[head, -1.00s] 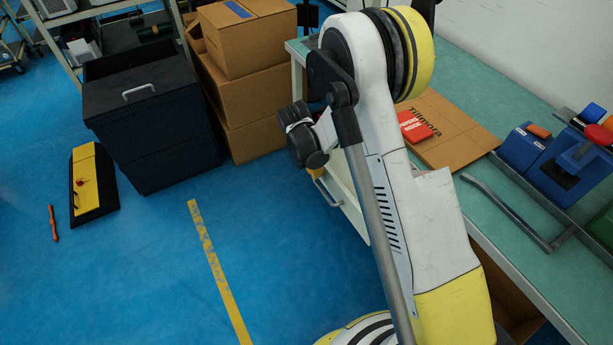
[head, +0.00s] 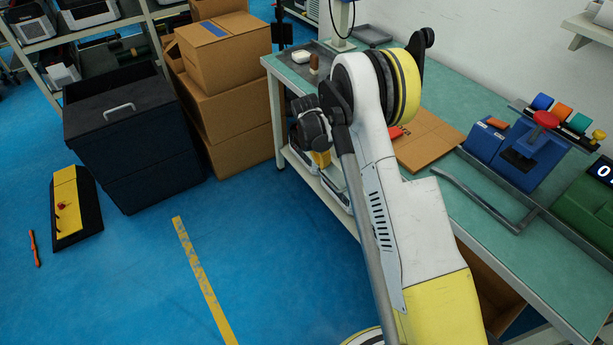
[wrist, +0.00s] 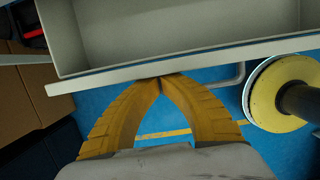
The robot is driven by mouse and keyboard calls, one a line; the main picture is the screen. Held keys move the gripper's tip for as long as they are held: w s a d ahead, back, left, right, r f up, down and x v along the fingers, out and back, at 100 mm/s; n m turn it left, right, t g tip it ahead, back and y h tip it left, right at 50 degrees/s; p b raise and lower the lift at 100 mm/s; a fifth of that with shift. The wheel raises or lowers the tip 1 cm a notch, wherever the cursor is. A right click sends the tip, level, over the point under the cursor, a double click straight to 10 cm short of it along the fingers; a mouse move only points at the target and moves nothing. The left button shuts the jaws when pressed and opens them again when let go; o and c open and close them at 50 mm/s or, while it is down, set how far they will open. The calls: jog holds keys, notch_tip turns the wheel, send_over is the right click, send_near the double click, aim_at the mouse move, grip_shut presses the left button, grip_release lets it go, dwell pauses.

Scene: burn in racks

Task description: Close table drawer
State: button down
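The table drawer is a pale grey open box in the wrist view, with its front rim (wrist: 110,78) running across the picture. The part of its inside that I see is empty, so it stands at least partly open. Its bar handle (wrist: 232,78) shows below the rim, right of my fingertips. My gripper (wrist: 160,80) has its two yellow fingers brought together at the tips, with nothing between them. The tips are at the drawer's front; I cannot tell whether they touch it. In the head view my gripper (head: 320,158) is mostly hidden by my arm, beside the green-topped table (head: 500,245).
A black drawer cabinet (head: 130,140) and stacked cardboard boxes (head: 235,100) stand left of the table. A yellow-black object (head: 72,205) lies on the floor. A blue fixture (head: 520,150) and flat cardboard (head: 430,140) lie on the tabletop.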

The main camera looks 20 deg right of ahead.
jog(key=w+d, duration=0.1)
jog(key=d, duration=0.1)
jog(key=w+d, duration=0.1)
jog(key=d, duration=0.4)
jog(key=shift+w+d, duration=0.15)
jog(key=shift+w, duration=0.25)
